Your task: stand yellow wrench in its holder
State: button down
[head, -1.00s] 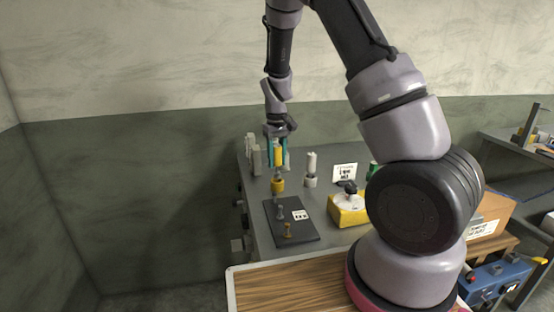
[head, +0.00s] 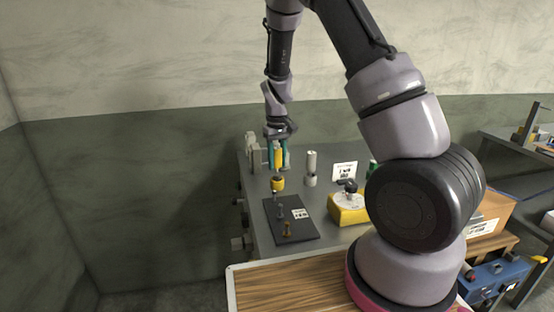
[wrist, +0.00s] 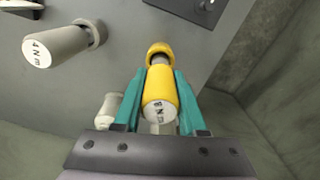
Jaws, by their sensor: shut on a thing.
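The yellow wrench (head: 278,157) is upright, handle up, between the teal fingers of my gripper (head: 277,166). In the wrist view the gripper (wrist: 160,78) is shut on the yellow handle (wrist: 159,90), whose white end cap carries a printed label. The yellow holder (head: 278,184), a ring-like cup on the grey bench, is directly below the wrench. In the wrist view a short length of grey shaft shows between the handle and the holder's ring (wrist: 159,48). The shaft's lower end is hidden, and its depth in the holder cannot be told.
A pale wrench (head: 311,161) stands in a grey holder to the right; it carries a "4 Nm" label in the wrist view (wrist: 55,46). Pale upright objects (head: 253,152) stand at left. A dark mat (head: 297,229) with small pieces and a yellow device (head: 346,210) lie nearer.

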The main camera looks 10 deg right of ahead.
aim_at(277, 147)
jog(key=shift+f, duration=1.45)
jog(key=shift+c, duration=1.9)
grip_release()
notch_tip(277, 147, up, 11)
jog(key=shift+f, duration=0.1)
jog(key=shift+r, duration=0.25)
jog(key=s+d+r+m+t+y, duration=0.15)
jog(key=s+r, duration=0.25)
jog(key=r, duration=0.6)
jog(key=s+d+r+m+t, duration=0.2)
jog(key=s+r, duration=0.4)
jog(key=s, duration=0.4)
jog(key=s+d+r+m+t, duration=0.2)
jog(key=s+r, duration=0.5)
jog(key=s, duration=0.4)
jog(key=shift+d+r+m+t, duration=0.15)
jog(key=shift+r+m+t, duration=0.15)
jog(key=shift+m+t, duration=0.55)
